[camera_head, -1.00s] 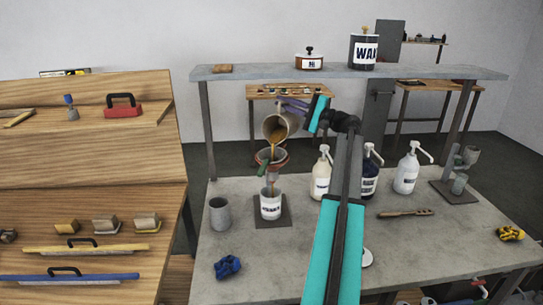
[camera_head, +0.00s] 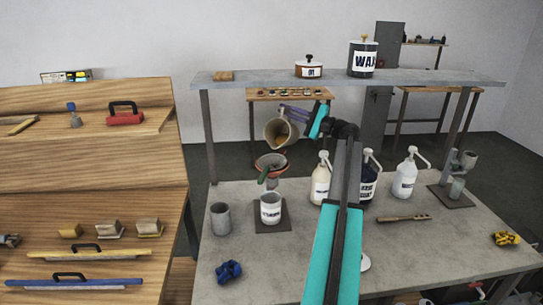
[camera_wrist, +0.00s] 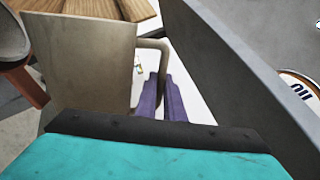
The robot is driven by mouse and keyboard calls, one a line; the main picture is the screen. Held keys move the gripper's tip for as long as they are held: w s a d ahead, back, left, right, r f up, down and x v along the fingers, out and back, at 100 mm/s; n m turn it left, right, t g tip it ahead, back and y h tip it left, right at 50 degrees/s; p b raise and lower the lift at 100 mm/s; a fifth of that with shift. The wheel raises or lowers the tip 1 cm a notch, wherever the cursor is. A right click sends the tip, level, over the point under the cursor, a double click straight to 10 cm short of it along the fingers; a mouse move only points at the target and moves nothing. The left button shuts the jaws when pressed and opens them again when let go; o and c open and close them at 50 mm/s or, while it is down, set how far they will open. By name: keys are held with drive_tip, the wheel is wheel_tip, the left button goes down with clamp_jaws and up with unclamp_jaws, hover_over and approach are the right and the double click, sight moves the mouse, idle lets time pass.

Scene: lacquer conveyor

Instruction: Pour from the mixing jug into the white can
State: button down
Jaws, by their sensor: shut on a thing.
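My gripper (camera_head: 297,112) is shut on the handle of the grey mixing jug (camera_head: 272,131) and holds it in the air. The jug is tilted, with brown liquid visible inside and no stream leaving it. In the wrist view the jug's side (camera_wrist: 80,60) and handle (camera_wrist: 153,44) show between the purple fingers (camera_wrist: 163,100). Below the jug is a reddish funnel or strainer (camera_head: 270,160) with a green handle. Below that the white can (camera_head: 270,209) stands upright on a dark square plate (camera_head: 272,228). Its inside is hard to see.
A grey cup (camera_head: 220,218) stands left of the can, with a blue cloth (camera_head: 229,271) in front. Pump bottles (camera_head: 320,180) stand to the right, near my arm. A raised shelf (camera_head: 290,78) runs behind the jug, holding a labelled pot (camera_head: 309,68) and the WAX tin (camera_head: 363,57).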

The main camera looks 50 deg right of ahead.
drive_tip(key=shift+w+d+r+m+p, duration=0.1)
drive_tip(key=shift+d+r+m+p, duration=0.15)
drive_tip(key=shift+r+m+p, duration=0.2)
drive_tip(key=shift+d+f, duration=0.1)
drive_tip(key=shift+f, duration=0.15)
drive_tip(key=shift+w+r+m, duration=0.1)
drive_tip(key=shift+r+m, duration=0.15)
